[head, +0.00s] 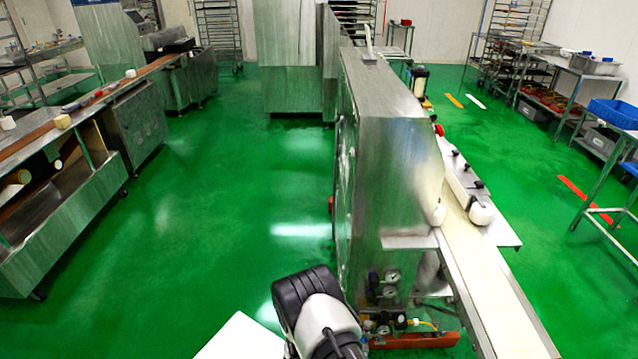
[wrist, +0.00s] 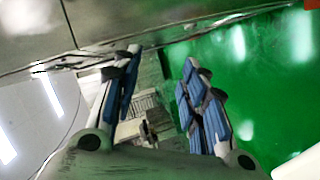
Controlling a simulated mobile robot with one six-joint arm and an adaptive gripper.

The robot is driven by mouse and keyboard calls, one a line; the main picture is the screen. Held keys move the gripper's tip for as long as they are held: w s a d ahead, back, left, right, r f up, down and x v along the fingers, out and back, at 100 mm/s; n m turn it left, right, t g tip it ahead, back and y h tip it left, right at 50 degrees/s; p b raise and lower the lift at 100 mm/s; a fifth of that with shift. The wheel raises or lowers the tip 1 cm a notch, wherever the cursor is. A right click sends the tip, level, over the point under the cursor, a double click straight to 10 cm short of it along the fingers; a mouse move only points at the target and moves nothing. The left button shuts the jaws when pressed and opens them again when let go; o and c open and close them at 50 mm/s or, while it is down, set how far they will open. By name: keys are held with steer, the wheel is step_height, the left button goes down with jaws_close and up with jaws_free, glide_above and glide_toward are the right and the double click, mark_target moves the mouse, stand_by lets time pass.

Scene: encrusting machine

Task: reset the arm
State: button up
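My gripper (wrist: 161,62) shows in the wrist view with its two blue-padded fingers spread apart. Nothing is visible between the fingers, so it is open and empty. Behind them are green floor and grey metal parts that I cannot identify. In the head view part of my arm shows at the bottom centre, in front of the tall steel encrusting machine (head: 392,165). I cannot make out the gripper's fingers in the head view.
A conveyor belt (head: 482,275) runs from the machine toward the lower right. Gauges (head: 391,276) sit low on its near side. A long steel bench line (head: 60,215) stands at left, and a blue crate (head: 613,113) at right. Green floor (head: 225,205) lies clear between bench and machine.

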steer(key=w+a+r+m+g+y, duration=0.1)
steer(key=w+r+m+y, duration=0.15)
steer(key=r, duration=0.65)
steer(key=w+a+r+m+g+y, duration=0.1)
steer(key=w+a+r, duration=0.15)
steer(key=r, duration=0.55)
steer(key=s+d+r+m+g+y, duration=0.1)
steer(key=s+d+r+g, duration=0.1)
steer(key=s+r, duration=0.6)
steer(key=s+d+r+m+g+y, duration=0.15)
steer(key=s+r, duration=0.35)
steer(key=r, duration=0.8)
steer(key=s+d+r+m+g, duration=0.1)
steer(key=s+d, duration=0.2)
steer(key=s, duration=0.7)
steer(key=s+d+r+m+g+h, duration=0.1)
steer(key=s+d, duration=0.3)
steer(key=s, duration=0.6)
steer(key=s+d+r+m+g, duration=0.1)
steer(key=s+d, duration=0.3)
steer(key=s, duration=0.7)
steer(key=shift+r+m+g, duration=0.3)
steer(key=shift+r+g, duration=0.05)
steer(key=shift+g, duration=0.1)
